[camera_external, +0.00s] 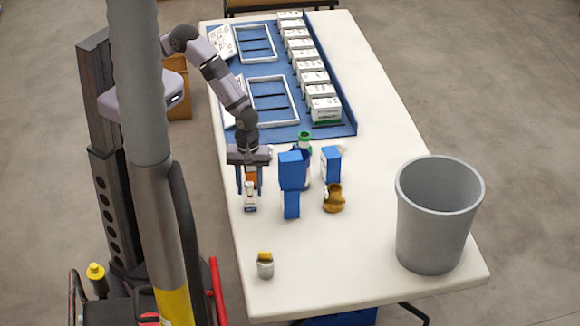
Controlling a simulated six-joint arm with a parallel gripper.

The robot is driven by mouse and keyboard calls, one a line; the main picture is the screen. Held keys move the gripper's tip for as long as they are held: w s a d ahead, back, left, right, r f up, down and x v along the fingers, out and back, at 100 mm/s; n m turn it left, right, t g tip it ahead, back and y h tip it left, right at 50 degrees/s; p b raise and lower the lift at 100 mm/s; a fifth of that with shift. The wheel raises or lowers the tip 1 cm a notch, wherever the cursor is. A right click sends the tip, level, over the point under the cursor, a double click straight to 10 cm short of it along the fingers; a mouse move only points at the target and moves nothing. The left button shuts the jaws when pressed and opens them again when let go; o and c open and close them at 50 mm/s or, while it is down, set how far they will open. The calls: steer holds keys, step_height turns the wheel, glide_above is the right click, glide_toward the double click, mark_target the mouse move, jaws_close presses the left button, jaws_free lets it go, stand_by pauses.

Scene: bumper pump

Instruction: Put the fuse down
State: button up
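My gripper (250,189) points down over the left side of the white table, with its two fingers apart. A small white item with a dark band (250,203) is at the fingertips, and an orange patch (252,174) shows between the fingers. I cannot tell which of these is the fuse, whether the fingers touch either one, or whether the white item rests on the table.
Right of my gripper stand a tall blue item (291,180), a blue and white box (331,163), a brown-gold part (333,198) and a green-topped item (304,141). A yellow-topped jar (265,266) is in front. A grey bin (437,225) stands right; white boxes (313,77) line a blue mat (290,131).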

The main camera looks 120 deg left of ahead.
mark_target(249, 183)
steer(key=shift+r, duration=0.15)
step_height(249, 183, up, 12)
steer(key=b, duration=0.2)
steer(key=shift+b, duration=0.4)
steer(key=s+f+m, duration=0.2)
steer(key=s+m, duration=2.2)
steer(key=s, duration=0.1)
steer(key=shift+s+d, duration=0.15)
steer(key=shift+d, duration=0.1)
steer(key=shift+r, duration=0.15)
